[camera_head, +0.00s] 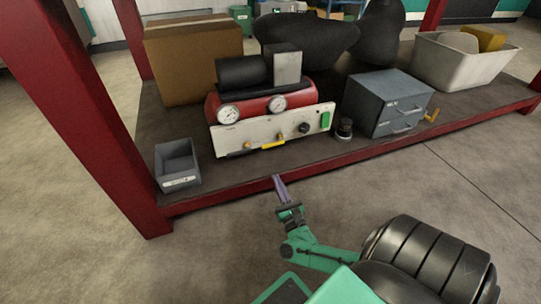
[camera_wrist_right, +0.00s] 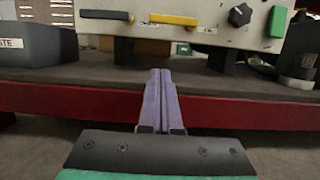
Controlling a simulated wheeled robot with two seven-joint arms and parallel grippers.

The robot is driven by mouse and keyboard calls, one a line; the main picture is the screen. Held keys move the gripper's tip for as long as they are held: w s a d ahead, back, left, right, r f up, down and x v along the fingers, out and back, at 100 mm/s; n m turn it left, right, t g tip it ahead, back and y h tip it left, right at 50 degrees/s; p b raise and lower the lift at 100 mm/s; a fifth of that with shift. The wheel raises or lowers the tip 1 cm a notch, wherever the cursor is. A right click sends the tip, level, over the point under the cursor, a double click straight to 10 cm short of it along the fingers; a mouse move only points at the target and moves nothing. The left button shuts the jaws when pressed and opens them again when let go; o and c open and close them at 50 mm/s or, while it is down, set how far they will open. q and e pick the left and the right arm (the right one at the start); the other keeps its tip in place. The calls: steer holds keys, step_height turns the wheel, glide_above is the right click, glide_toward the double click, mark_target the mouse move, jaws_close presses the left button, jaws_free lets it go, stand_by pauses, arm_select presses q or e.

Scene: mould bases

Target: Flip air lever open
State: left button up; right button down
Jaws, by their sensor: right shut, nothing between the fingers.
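The red air compressor (camera_head: 245,103) stands on the low shelf, with a pale front panel (camera_head: 240,132) facing me. A yellow lever (camera_head: 273,141) lies roughly level on the lower part of the panel. My right gripper (camera_head: 279,181) is shut and empty, in front of the shelf edge and below the panel, apart from the lever. Its purple fingers (camera_wrist_right: 160,82) lie together in the wrist view. My left gripper is not in view.
A black knob (camera_wrist_right: 239,15) and a green switch (camera_head: 325,120) sit right of the lever. A grey bin (camera_head: 178,165) stands left of the compressor, a small dark cylinder (camera_head: 344,130) and grey drawer box (camera_head: 386,102) right. The red shelf edge (camera_wrist_right: 60,103) crosses below the panel.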

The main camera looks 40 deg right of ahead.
mark_target(272, 173)
steer(key=b+x, duration=0.2)
steer(key=x, duration=0.4)
steer(key=shift+f, duration=0.15)
steer(key=r, duration=0.2)
steer(key=w+r, duration=0.1)
steer(key=r, duration=0.1)
steer(key=shift+d+r, duration=0.15)
steer(key=shift+r, duration=0.15)
steer(key=shift+r+m+h+p, duration=0.35)
steer(key=shift+m+p, duration=0.15)
steer(key=shift+m, duration=0.4)
